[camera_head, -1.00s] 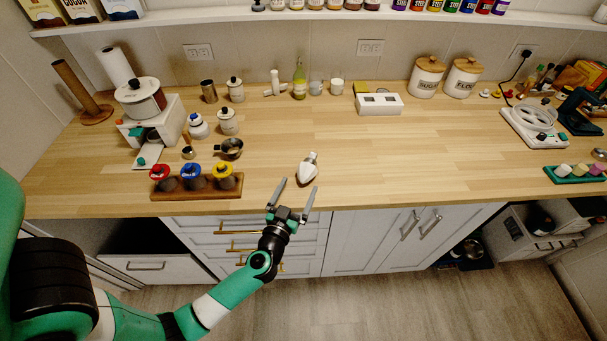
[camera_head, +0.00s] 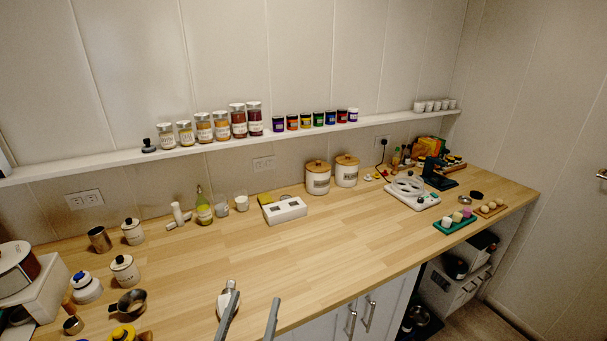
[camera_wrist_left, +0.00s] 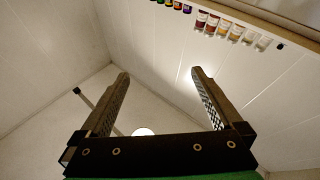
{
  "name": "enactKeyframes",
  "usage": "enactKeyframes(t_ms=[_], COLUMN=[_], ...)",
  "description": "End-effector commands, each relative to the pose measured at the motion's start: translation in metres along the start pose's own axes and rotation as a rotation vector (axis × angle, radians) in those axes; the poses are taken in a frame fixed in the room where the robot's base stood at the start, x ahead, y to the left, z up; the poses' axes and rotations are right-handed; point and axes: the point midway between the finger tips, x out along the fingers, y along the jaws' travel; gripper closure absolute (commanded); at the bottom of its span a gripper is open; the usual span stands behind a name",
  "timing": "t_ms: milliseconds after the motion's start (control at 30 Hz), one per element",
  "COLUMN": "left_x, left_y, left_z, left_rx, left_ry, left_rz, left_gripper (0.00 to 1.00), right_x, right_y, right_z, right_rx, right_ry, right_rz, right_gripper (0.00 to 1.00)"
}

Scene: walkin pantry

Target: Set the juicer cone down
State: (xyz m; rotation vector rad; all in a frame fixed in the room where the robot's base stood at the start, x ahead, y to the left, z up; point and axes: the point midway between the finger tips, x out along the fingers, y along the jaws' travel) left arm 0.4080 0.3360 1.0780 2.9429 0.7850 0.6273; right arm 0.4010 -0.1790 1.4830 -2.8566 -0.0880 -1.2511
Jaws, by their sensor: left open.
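The juicer cone (camera_head: 225,303), white with a pointed grey tip, lies on the wooden counter (camera_head: 340,250) near its front edge. My left gripper (camera_head: 255,296) is open, its two grey fingers apart with only bare counter showing between them. The left finger overlaps the right side of the cone in the head view, and I cannot tell whether they touch. In the left wrist view the open fingers (camera_wrist_left: 158,73) have nothing between their tips. That view does not show the cone clearly. My right gripper is not in view.
Canisters (camera_head: 318,178), a white two-slot box (camera_head: 285,210) and a glass bottle (camera_head: 203,207) stand along the back. A small pan (camera_head: 128,303) and lidded pots (camera_head: 124,270) are at left. A green tray (camera_head: 455,222) is at right. The middle counter is clear.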

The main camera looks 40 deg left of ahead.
Motion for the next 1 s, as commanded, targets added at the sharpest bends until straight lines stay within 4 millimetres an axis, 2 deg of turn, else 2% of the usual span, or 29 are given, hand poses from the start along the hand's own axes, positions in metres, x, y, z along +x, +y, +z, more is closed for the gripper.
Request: enactKeyframes(t_ms=[33, 67, 100, 167, 200, 233, 300, 400, 500, 567, 867, 933, 1000], left_x=[0.022, 0.032, 0.040, 0.046, 0.047, 0.047, 0.049, 0.057, 0.065, 0.068, 0.070, 0.073, 0.079], left_y=[0.037, 0.060, 0.090, 0.134, 0.162, 0.179, 0.204, 0.207, 0.196, 0.190, 0.186, 0.187, 0.189], left_z=[-0.046, -0.074, -0.111, -0.168, -0.208, -0.237, -0.290, -0.344, -0.375, -0.384, -0.387, -0.394, -0.409], left_rx=[-0.051, -0.077, -0.104, -0.126, -0.129, -0.123, -0.107, -0.122, -0.171, -0.196, -0.211, -0.211, -0.211], left_ry=[0.120, 0.184, 0.262, 0.365, 0.421, 0.451, 0.472, 0.449, 0.418, 0.404, 0.391, 0.391, 0.391], left_rz=[0.108, 0.179, 0.277, 0.426, 0.522, 0.581, 0.654, 0.638, 0.577, 0.550, 0.534, 0.534, 0.534], left_gripper=[0.00, 0.00, 0.00, 0.00, 0.00, 0.00, 0.00, 0.00, 0.00, 0.00, 0.00, 0.00, 0.00], right_x=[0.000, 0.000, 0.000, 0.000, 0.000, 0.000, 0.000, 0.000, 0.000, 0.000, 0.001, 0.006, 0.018], right_y=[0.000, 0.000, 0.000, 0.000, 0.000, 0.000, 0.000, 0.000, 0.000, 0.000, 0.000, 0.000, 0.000], right_z=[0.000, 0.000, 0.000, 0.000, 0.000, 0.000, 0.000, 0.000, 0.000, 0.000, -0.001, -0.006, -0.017], right_rx=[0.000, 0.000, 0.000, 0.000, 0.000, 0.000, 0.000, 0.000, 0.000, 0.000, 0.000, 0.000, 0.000], right_ry=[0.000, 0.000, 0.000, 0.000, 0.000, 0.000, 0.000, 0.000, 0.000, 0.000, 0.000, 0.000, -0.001], right_rz=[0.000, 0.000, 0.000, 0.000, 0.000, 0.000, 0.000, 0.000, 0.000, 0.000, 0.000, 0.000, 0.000], right_gripper=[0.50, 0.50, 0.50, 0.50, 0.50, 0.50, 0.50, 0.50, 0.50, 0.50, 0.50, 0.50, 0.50])
